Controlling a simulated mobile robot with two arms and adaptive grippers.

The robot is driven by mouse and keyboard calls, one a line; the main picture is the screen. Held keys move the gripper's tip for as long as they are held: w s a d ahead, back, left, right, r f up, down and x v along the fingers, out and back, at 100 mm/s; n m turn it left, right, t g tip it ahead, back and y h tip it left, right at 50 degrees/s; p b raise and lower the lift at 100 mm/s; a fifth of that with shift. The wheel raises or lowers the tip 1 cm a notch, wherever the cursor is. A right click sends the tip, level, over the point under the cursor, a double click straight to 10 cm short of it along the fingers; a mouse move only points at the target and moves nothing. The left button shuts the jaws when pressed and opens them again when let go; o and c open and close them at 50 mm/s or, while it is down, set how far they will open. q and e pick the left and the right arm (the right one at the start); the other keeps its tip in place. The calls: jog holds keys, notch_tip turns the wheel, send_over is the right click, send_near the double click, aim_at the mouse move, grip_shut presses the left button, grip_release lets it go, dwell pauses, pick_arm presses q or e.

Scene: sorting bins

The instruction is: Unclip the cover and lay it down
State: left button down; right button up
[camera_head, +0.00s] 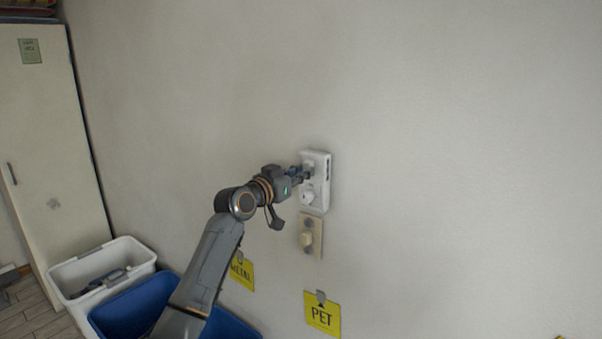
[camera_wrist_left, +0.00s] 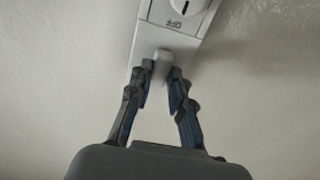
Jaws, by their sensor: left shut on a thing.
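A white wall box with a cover (camera_head: 318,188) is mounted on the wall, near the middle of the head view. It has a round dial (camera_head: 308,197) on its lower half. My left gripper (camera_head: 305,173) is at the upper half of the box. In the left wrist view, its fingers (camera_wrist_left: 159,82) are on either side of a small white tab (camera_wrist_left: 161,56) on the white cover (camera_wrist_left: 180,45), and it is shut on that tab. The cover still sits on the wall. My right gripper is not in view.
A beige plate with a knob (camera_head: 310,240) is on the wall just below the box. Yellow METAL (camera_head: 243,272) and PET (camera_head: 322,316) signs hang lower. A white bin (camera_head: 146,253) and blue bins (camera_head: 120,312) stand at the lower left.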

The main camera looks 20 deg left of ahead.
pick_arm(q)
jog(key=shift+v, duration=1.35)
jog(key=shift+s+p, duration=0.1)
jog(key=shift+p, duration=0.2)
jog(key=shift+v, duration=1.2)
jog(key=shift+p+v, duration=0.5)
jog(key=shift+v, duration=1.55)
jog(key=shift+r, duration=0.1)
